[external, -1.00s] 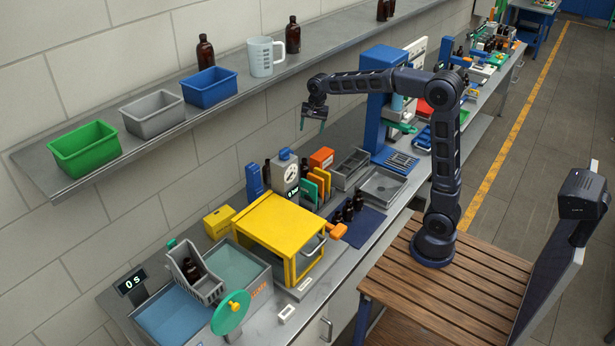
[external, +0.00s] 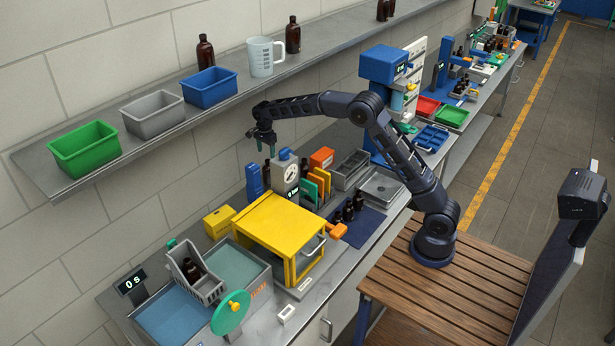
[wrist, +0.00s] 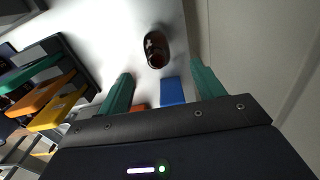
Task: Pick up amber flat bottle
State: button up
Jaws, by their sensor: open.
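My gripper (external: 264,143) points down above the back of the bench, near the dial scale (external: 287,175). Its green fingers are apart and empty, also in the wrist view (wrist: 162,70). In the wrist view an amber bottle (wrist: 154,48) with a pale label mark stands on the bench beyond the fingertips, between their lines and not touched. In the external view, dark amber bottles stand beside the scale, one on its left (external: 267,174) and one on its right (external: 304,166). I cannot tell which of them the wrist view shows.
Several amber bottles stand on a blue mat (external: 371,221). The wall shelf (external: 190,112) overhangs at the back with bins, a jug and more bottles.

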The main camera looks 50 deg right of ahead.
aim_at(266, 160)
jog(key=shift+w+a+f, duration=0.1)
jog(key=shift+w+f, duration=0.1)
jog(key=shift+f, duration=0.35)
notch_tip(266, 160, down, 5)
jog(key=shift+r, duration=0.1)
jog(key=shift+s+f, duration=0.25)
jog(key=shift+f, duration=1.15)
jog(key=shift+s+f, duration=0.2)
jog(key=shift+f, duration=1.15)
jog(key=c, duration=1.2)
jog(key=shift+o, duration=0.2)
jog(key=shift+r, duration=0.15)
